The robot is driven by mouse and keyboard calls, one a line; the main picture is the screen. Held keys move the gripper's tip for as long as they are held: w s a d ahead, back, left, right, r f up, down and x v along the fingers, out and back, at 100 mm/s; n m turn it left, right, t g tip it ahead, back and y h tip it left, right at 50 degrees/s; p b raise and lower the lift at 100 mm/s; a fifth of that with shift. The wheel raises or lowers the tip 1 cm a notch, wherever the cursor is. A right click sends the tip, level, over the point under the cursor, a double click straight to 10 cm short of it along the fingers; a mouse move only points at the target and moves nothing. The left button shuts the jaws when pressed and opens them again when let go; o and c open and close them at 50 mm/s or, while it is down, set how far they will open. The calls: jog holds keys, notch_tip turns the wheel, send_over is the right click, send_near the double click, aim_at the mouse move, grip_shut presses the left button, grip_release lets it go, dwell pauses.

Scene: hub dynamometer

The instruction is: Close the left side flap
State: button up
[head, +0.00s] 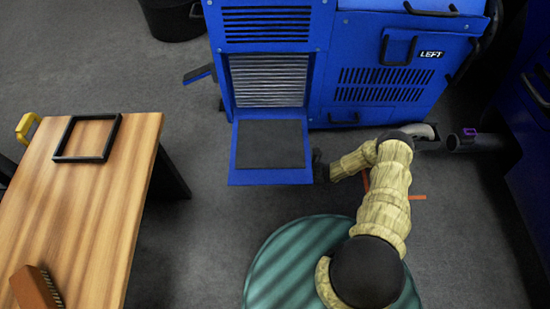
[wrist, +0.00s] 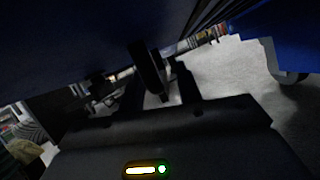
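The blue flap (head: 270,176) with a dark inner panel is folded down and open at the front of the blue machine (head: 375,60). It leaves a ribbed grey filter (head: 268,80) bare above it. The label LEFT (head: 431,54) is on the machine's right part. My gripper (head: 320,168) is low beside the flap's right edge; in the head view I cannot tell whether it touches. In the wrist view my gripper (wrist: 160,88) shows two dark fingers that look apart, under a dark blue surface. A dark upright piece between them is too dim to name.
A wooden table (head: 90,190) stands at the left with a black frame (head: 87,138) and a brown brush (head: 37,288) on it. A dark bin (head: 170,18) is at the back. A dark tube (head: 475,141) lies right of my arm. Grey floor is free between table and flap.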

jog(key=shift+a, duration=0.2)
jog(key=shift+c, duration=0.4)
grip_shut()
jog(key=shift+r, duration=0.15)
